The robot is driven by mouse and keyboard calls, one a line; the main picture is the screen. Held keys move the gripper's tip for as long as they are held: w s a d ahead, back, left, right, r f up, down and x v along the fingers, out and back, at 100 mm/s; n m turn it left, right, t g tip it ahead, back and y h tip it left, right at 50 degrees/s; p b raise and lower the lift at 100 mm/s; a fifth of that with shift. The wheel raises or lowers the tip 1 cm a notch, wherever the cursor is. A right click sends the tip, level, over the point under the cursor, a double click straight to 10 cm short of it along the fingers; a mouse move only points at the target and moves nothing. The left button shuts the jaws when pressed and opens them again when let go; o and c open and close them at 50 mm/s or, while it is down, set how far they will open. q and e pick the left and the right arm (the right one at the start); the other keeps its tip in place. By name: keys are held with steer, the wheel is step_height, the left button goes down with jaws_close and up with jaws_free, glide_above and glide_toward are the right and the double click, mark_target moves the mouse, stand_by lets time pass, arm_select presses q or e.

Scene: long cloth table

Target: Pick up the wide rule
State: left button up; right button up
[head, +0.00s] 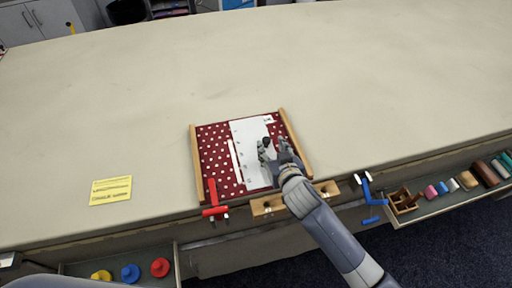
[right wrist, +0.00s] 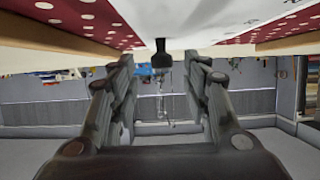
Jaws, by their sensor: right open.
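A broad white plate (head: 250,150), which looks like the wide rule, lies on a red cloth with white dots (head: 213,150). Its right part is partly hidden behind my right gripper (head: 271,150). The right gripper is over the plate's right side, with its fingers apart. In the right wrist view, a black knob (right wrist: 161,55) stands on the white surface (right wrist: 190,18) and shows between the open fingertips (right wrist: 160,64), with a gap on both sides. My left gripper is not in view.
Wooden rails (head: 196,165) flank the cloth. A red clamp (head: 214,200) and a blue clamp (head: 367,188) sit at the table's front edge. A yellow card (head: 111,190) lies at the left. Open drawers hold colored knobs (head: 130,273) and small blocks. The table behind is clear.

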mark_target(267, 140)
steer(key=shift+w+a+f+p, duration=0.1)
steer(key=shift+w+a+p, duration=0.3)
steer(key=shift+w, duration=0.45)
steer(key=shift+p+x, duration=0.3)
steer(key=shift+x, duration=1.65)
jaws_close()
